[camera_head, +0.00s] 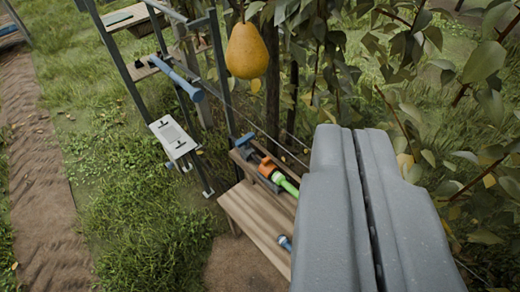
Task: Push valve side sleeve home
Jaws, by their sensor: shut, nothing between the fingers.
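A small fitting lies along a wooden bench (252,215) near the middle of the picture. I cannot tell which piece is the valve side sleeve or how far any piece is seated. My gripper (346,130) is large and grey at the lower right, with its fingers shut together and empty. It covers the near right side of the bench and whatever lies behind it.
A yellow pear (247,51) hangs at the top middle. Leafy branches (400,50) fill the right. A metal frame with a blue tube (178,79) and a white plate (175,138) stands left of the bench. A blue piece (285,242) lies on the bench. Grass (130,235) is open at left.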

